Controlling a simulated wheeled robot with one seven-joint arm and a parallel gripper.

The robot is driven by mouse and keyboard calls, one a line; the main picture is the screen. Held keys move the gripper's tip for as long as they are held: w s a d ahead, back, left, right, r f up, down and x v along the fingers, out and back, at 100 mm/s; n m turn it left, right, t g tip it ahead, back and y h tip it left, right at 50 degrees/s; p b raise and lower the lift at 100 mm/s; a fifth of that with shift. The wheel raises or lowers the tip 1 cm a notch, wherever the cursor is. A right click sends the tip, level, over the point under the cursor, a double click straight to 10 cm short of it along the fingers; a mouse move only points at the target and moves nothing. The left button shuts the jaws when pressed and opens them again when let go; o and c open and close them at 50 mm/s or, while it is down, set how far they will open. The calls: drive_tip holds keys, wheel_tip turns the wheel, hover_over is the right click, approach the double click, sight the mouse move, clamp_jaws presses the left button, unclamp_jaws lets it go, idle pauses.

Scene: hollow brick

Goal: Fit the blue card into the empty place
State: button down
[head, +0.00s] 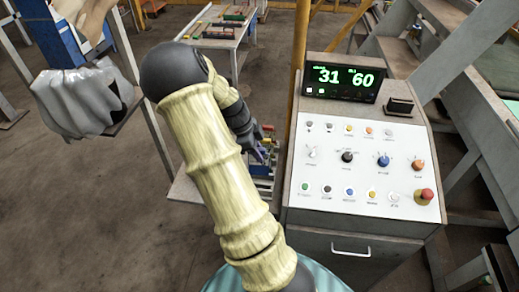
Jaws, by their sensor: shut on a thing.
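My gripper (261,143) is at the end of my arm, left of the control console, and points down over a low rack. It is shut on the blue card (259,155), which shows only as a small bluish-purple piece below the fingers. The rack (264,171) has several small coloured parts in it. My arm hides its left part, and the empty place cannot be made out. Whether the card touches the rack cannot be told at this size.
The control console (358,165) with buttons, knobs and a green display reading 31 and 60 stands close on the right. A grey shelf (193,192) lies under the rack. A table (220,41) with coloured items stands behind. A grey bag (80,98) hangs at left.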

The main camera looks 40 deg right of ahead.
sight(259, 172)
drive_tip(key=shift+s+d+r+m, duration=0.1)
drive_tip(key=shift+s+d+m, duration=0.1)
drive_tip(key=shift+m, duration=0.2)
drive_tip(key=shift+a, duration=0.1)
drive_tip(key=shift+f+b, duration=2.2)
drive_tip(key=shift+f, duration=0.5)
drive_tip(key=shift+w+a+f, duration=0.1)
drive_tip(key=shift+f, duration=0.35)
drive_tip(key=shift+f+b, duration=1.4)
drive_tip(key=shift+f, duration=0.6)
drive_tip(key=c, duration=1.3)
unclamp_jaws()
